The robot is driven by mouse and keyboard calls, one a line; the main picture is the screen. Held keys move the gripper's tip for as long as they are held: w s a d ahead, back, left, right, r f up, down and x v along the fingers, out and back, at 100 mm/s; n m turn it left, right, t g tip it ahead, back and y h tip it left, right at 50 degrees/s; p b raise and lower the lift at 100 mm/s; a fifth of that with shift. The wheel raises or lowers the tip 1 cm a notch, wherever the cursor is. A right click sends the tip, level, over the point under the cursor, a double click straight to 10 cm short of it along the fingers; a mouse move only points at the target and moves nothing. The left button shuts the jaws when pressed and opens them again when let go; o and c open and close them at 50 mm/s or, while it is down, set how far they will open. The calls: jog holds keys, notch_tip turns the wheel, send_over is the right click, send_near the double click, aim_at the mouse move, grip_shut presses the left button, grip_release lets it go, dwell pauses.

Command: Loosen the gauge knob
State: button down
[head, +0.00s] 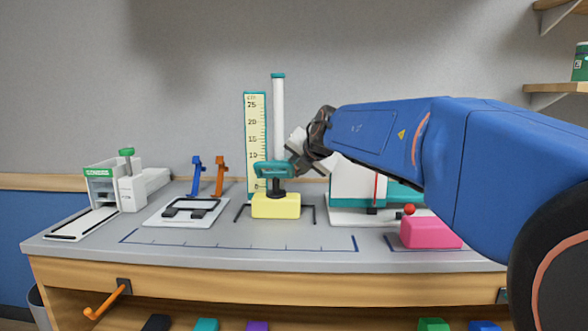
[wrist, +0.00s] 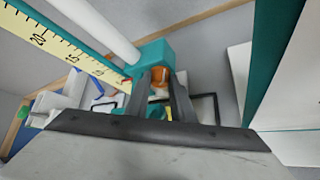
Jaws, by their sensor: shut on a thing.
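The height gauge has a white column (head: 279,118), a cream scale (head: 256,135) and a teal carriage (head: 270,170) low on the column. A yellow block (head: 276,206) sits below the carriage, under its black foot (head: 276,188). In the wrist view an orange knob (wrist: 160,82) shows at the teal carriage (wrist: 154,55), between the two dark fingers. My gripper (wrist: 161,90) is shut on this knob. In the head view my gripper (head: 293,160) reaches the carriage's right side from the upper right, and I cannot make out the knob there.
A white and teal machine (head: 355,185) with a red ball lever (head: 409,209) stands right, behind my arm. A pink block (head: 430,233) is at front right. A white tray (head: 187,213), blue and orange clamps (head: 220,175) and a white device (head: 130,185) stand left.

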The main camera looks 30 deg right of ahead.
dwell(0.5)
jog(key=c, duration=1.5)
grip_release()
jog(key=shift+c, duration=0.2)
jog(key=shift+s+d+f+m+t+y, duration=0.1)
jog(key=shift+d+f+m+t+y, duration=0.05)
jog(key=shift+m+t+y, duration=0.5)
jog(key=shift+m+t, duration=0.35)
